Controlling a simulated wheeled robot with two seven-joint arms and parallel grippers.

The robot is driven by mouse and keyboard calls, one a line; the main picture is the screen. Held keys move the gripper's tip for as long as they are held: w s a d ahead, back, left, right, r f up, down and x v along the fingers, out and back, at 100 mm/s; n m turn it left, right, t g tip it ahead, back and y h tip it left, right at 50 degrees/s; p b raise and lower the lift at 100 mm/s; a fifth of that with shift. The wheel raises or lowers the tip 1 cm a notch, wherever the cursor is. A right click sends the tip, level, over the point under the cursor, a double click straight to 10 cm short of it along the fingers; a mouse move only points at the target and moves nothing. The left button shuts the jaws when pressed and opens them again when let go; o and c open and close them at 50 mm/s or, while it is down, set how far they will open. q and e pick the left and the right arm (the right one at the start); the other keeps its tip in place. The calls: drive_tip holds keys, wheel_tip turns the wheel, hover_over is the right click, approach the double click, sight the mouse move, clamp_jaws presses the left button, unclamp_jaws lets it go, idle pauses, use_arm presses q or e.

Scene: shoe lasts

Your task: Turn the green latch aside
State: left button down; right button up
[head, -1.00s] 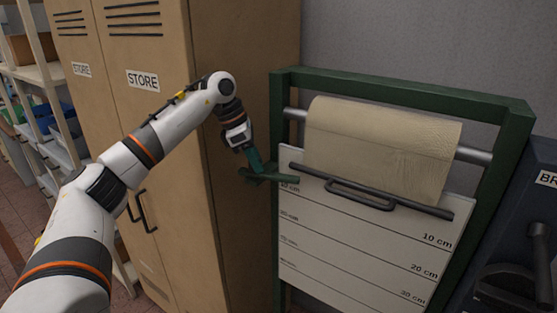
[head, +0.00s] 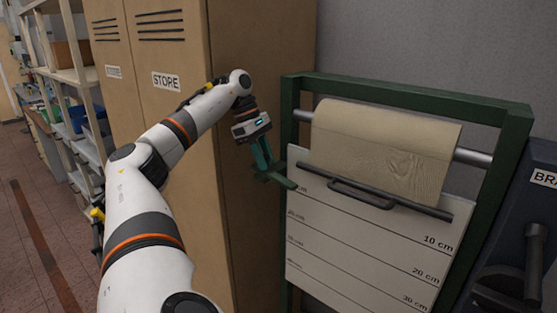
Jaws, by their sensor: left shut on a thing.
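The green latch (head: 285,183) is a short dark green bar at the left post of the green frame (head: 410,90), in front of the upper left corner of the white board (head: 350,240). It slants down to the right, its right end at the board's edge. My left gripper (head: 264,168) comes down from above, its teal fingers shut on the latch near its left part. The fingers hide part of the latch, so its pivot is unclear. My right gripper is not in view.
A brown paper roll (head: 380,150) hangs on a grey rod in the frame, above a dark bar with a handle (head: 362,194). A tan STORE cabinet (head: 165,130) stands close behind my left arm. A dark machine (head: 520,240) stands at the right.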

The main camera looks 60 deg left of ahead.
use_arm(q)
drive_tip(key=c, duration=1.4)
unclamp_jaws()
drive_tip(key=shift+c, duration=0.2)
drive_tip(key=o, duration=0.3)
drive_tip(key=shift+o, duration=0.2)
wheel_tip(320, 180, up, 9)
drive_tip(key=p, duration=0.5)
drive_tip(key=shift+w, duration=0.1)
drive_tip(key=shift+r+p, duration=0.55)
drive_tip(key=shift+p, duration=0.1)
